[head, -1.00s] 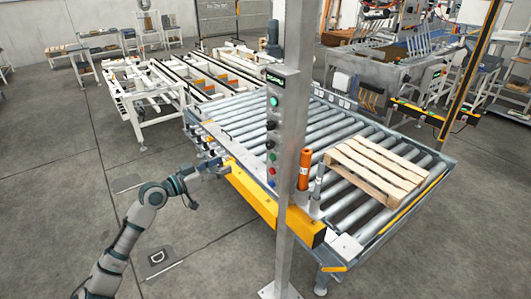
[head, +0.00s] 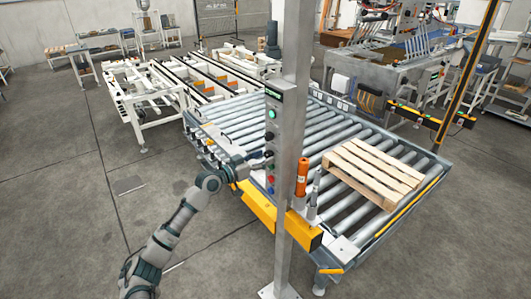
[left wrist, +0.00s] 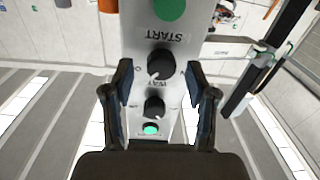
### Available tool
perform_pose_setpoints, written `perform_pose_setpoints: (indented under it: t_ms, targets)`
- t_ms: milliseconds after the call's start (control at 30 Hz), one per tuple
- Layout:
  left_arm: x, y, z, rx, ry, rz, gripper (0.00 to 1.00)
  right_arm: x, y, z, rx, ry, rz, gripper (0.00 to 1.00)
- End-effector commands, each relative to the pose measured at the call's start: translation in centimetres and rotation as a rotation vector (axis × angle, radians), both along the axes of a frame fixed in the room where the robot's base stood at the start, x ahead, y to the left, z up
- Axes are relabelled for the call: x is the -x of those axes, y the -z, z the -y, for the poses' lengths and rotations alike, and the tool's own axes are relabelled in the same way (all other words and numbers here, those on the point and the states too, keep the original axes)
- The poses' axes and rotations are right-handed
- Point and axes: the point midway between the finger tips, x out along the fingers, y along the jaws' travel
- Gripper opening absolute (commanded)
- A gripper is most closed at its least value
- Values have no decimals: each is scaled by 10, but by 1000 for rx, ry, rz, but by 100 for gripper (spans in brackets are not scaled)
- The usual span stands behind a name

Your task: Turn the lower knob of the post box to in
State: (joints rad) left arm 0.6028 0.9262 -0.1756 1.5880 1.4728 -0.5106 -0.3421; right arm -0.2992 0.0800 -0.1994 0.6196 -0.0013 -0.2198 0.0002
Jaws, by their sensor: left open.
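The post box (head: 272,125) is a narrow grey panel on the upright post. In the left wrist view the post box (left wrist: 185,95) appears upside down. Its lower black knob (left wrist: 160,64) sits beside the large green START button (left wrist: 168,8). The upper black knob (left wrist: 154,107) is nearer the green lamp (left wrist: 151,129). My left gripper (head: 259,162) is at the box's left side in the head view. In the left wrist view my left gripper (left wrist: 157,67) is open, with one finger on each side of the lower knob. Contact and the knob's exact setting cannot be told.
The steel post (head: 291,150) stands in front of the roller conveyor (head: 240,125). A wooden pallet (head: 372,172) lies on the rollers. An orange cylinder (head: 302,177) stands right of the post. The yellow conveyor edge (head: 258,210) runs below my arm. Floor to the left is clear.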

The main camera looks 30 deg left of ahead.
Motion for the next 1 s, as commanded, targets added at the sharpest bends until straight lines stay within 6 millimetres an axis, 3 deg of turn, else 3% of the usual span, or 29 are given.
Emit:
perform_pose_setpoints:
  t_ms: [200, 467, 500, 733, 1000]
  targets:
    - [-17, 1, 3, 2, 0, -1, 57, 0, -5, -1, -1, 1, 0, 37]
    - [-19, 2, 4, 1, -1, -2, 57, 0, -5, -1, -1, 2, 0, 37]
    - [-19, 2, 4, 1, -1, -2, 55, 0, -5, -1, -1, 2, 0, 37]
    - [-19, 1, 5, 0, -2, 0, 0, 0, -5, -2, -2, 2, 0, 37]
    - [-19, 1, 4, 13, -2, -3, 0, 1, -6, -2, -2, 1, 0, 37]
